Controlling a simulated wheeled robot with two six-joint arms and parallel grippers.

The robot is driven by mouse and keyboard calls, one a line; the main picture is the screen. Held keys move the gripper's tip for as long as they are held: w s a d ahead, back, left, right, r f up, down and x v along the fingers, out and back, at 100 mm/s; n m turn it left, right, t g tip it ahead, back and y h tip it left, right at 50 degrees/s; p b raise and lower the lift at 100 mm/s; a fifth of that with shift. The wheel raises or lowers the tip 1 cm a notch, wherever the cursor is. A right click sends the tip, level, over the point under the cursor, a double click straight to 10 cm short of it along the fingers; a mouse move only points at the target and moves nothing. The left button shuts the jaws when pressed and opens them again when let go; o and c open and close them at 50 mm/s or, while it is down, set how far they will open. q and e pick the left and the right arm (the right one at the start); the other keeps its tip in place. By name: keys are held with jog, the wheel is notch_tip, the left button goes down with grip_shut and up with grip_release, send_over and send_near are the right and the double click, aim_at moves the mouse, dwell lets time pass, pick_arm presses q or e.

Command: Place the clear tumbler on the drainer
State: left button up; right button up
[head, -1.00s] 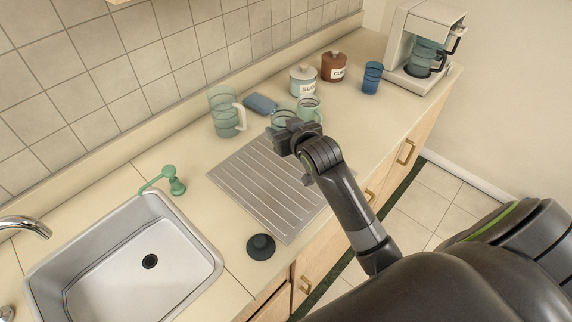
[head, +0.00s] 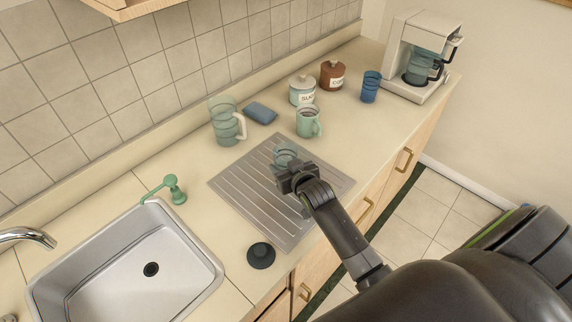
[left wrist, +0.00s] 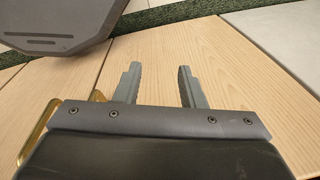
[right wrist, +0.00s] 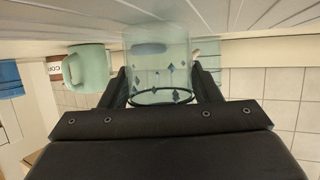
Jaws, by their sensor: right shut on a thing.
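The clear tumbler (right wrist: 160,65) is pale blue-green and see-through, with small dark diamond marks. My right gripper (right wrist: 165,88) is shut on it, a finger on each side, in the right wrist view. In the head view the tumbler (head: 284,154) is partly hidden by my right gripper (head: 296,175), over the far right part of the drainer (head: 240,198). The drainer is a ribbed metal board beside the sink. I cannot tell whether the tumbler touches it. My left gripper (left wrist: 157,85) shows only in the left wrist view, open and empty, facing wooden cabinet fronts.
The sink (head: 120,262) is at left; a blue cup (head: 370,87) is farther right.

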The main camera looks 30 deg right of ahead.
jog(key=shift+f, duration=0.15)
jog(key=o, duration=1.2)
jog(key=shift+r, duration=0.35)
jog(key=shift+s+f, duration=0.1)
jog(key=shift+s, duration=0.2)
jog(key=b+v, duration=0.1)
jog(key=v, duration=1)
jog(key=shift+s+b, duration=0.2)
jog(key=shift+b, duration=0.1)
